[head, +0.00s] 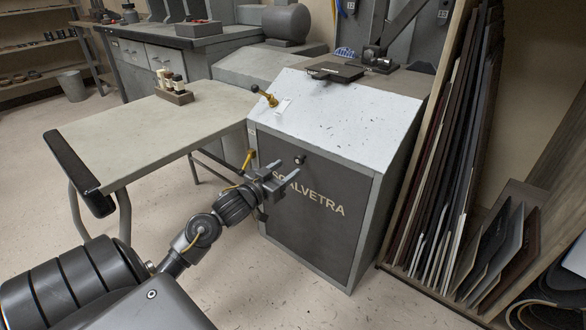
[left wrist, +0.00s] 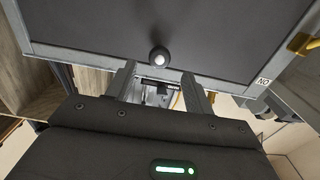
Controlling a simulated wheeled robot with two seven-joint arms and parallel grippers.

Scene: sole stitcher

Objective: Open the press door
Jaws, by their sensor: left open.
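The press (head: 345,105) is a grey cabinet with a pale sloped top. Its dark front door (head: 318,225), lettered in pale capitals, looks shut, flush in its frame. A round dark knob (head: 299,160) sits near the door's upper edge. The knob also shows in the left wrist view (left wrist: 159,57), against the dark door panel. My left gripper (head: 290,176) is in front of the door, just below the knob in the picture, and hides part of the lettering. Its fingers are apart and empty, with the knob just beyond the tips. My right gripper is in neither view.
A table (head: 150,125) with a small rack of bottles (head: 173,88) stands left of the press. A brass-coloured lever (head: 264,96) is on the press's upper left edge. Upright sheets (head: 440,150) in a wooden rack stand close on the right. The floor before the door is clear.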

